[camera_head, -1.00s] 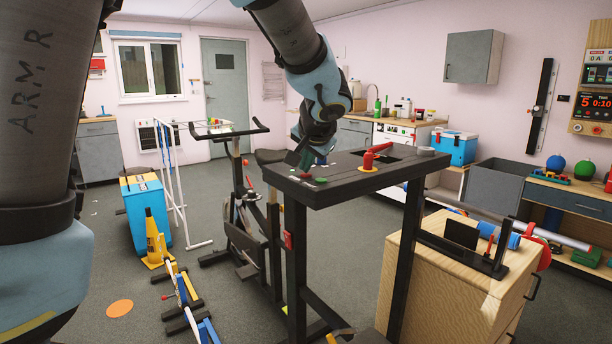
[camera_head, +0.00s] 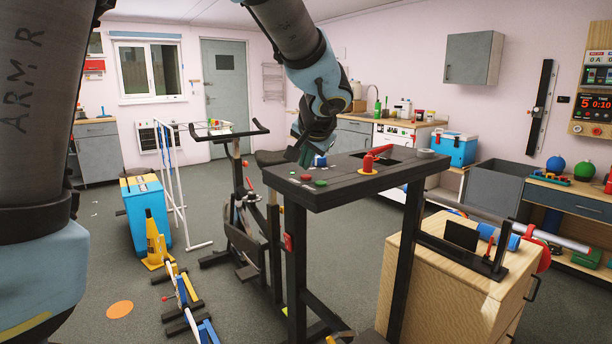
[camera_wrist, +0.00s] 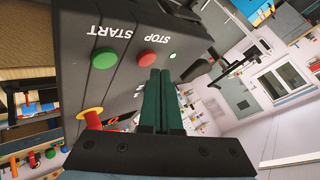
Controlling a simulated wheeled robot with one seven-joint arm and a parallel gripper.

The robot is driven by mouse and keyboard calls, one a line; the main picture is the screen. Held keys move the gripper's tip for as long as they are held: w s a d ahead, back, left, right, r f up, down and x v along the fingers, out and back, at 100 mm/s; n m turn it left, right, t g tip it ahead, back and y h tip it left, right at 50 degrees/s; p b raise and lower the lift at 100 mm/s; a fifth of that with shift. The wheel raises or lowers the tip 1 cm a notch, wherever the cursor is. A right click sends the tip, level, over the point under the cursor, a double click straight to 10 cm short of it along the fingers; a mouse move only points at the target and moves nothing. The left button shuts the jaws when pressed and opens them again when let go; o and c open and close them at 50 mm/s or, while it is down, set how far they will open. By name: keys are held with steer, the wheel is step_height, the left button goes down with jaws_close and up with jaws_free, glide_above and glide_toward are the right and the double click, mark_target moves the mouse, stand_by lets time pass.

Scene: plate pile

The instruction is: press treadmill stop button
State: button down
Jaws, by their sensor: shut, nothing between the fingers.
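The treadmill console (camera_head: 370,182) is a dark slab on dark posts in the head view. In the wrist view, its face (camera_wrist: 75,20) carries a red button (camera_wrist: 146,57) beside the word STOP and a green button (camera_wrist: 104,57) beside START. The red button (camera_head: 305,177) and green button (camera_head: 320,182) also show near the console's left end in the head view. My gripper (camera_wrist: 160,75) is shut and empty, its dark green fingertips close beside the red button in the wrist view. Whether they touch the console is unclear. In the head view my gripper (camera_head: 296,154) is above the console's far left edge.
A red lever on a yellow base (camera_head: 369,165) stands on the console right of the buttons. An exercise bike (camera_head: 242,215) stands behind on the left. A wooden cabinet (camera_head: 440,275) is at the right. Floor is open around the orange disc (camera_head: 120,309).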

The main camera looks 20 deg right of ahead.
mark_target(306, 178)
steer(key=shift+r+p, duration=1.65)
steer(key=shift+r, duration=0.95)
steer(key=shift+f, duration=0.1)
steer(key=w+a+f+n+g+y, duration=0.2)
steer(key=a+f, duration=0.4)
steer(key=a, duration=0.5)
steer(key=s+a+f+n+g, duration=0.1)
steer(key=s+a+f, duration=0.3)
steer(key=a, duration=0.4)
steer(key=s+a+f+n+g, duration=0.2)
steer(key=s+a+f+n, duration=0.2)
steer(key=a, duration=0.4)
steer(key=s+a+f+n+g, duration=0.2)
steer(key=s+a+f+n, duration=0.1)
steer(key=a, duration=0.6)
steer(key=shift+s+f, duration=0.4)
steer(key=shift+f, duration=0.35)
